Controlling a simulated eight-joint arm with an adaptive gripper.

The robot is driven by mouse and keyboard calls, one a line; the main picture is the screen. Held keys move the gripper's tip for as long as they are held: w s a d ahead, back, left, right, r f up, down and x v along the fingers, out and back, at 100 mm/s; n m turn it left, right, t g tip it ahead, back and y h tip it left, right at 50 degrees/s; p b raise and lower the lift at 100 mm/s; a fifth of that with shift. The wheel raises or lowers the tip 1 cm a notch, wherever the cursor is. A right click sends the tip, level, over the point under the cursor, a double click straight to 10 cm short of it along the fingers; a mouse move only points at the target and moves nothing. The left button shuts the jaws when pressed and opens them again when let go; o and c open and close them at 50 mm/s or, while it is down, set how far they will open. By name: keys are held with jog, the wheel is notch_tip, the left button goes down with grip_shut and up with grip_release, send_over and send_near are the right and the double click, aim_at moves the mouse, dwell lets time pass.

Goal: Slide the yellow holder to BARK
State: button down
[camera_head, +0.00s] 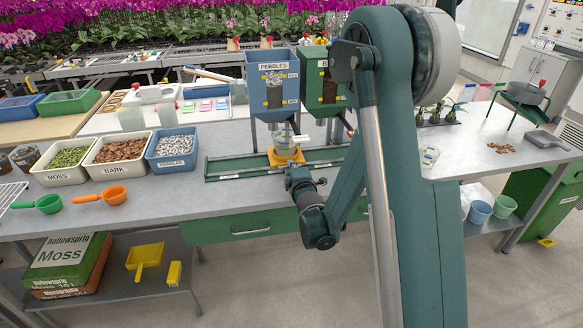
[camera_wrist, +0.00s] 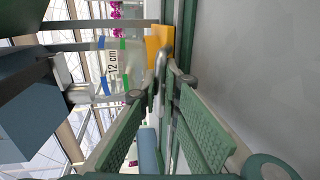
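The yellow holder (camera_head: 286,157) sits on the green rail (camera_head: 222,170) below the blue PEBBLES hopper (camera_head: 272,64). A clear pot (camera_head: 283,138) stands in it; its "12 cm" label shows in the wrist view (camera_wrist: 112,62). The green BARK hopper (camera_head: 313,91) is just to the right, its label mostly hidden by my arm. My gripper (camera_head: 292,170) is at the holder's front. In the wrist view, my fingertips (camera_wrist: 161,84) lie close on either side of a grey handle (camera_wrist: 164,48) by the holder's yellow body (camera_wrist: 156,36). Whether they touch it is unclear.
Bins of moss (camera_head: 59,166), bark (camera_head: 117,153) and pebbles (camera_head: 173,150) stand left on the bench. A green scoop (camera_head: 48,204) and an orange scoop (camera_head: 113,195) lie before them. The rail right of the holder looks free, partly hidden by my arm.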

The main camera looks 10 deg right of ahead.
jog(key=shift+d, duration=0.1)
jog(key=shift+d+b, duration=1)
jog(key=shift+d, duration=6.4)
jog(key=c, duration=2.5)
grip_release()
jog(key=shift+s, duration=0.1)
jog(key=shift+v, duration=5.95)
jog(key=shift+a+r, duration=0.1)
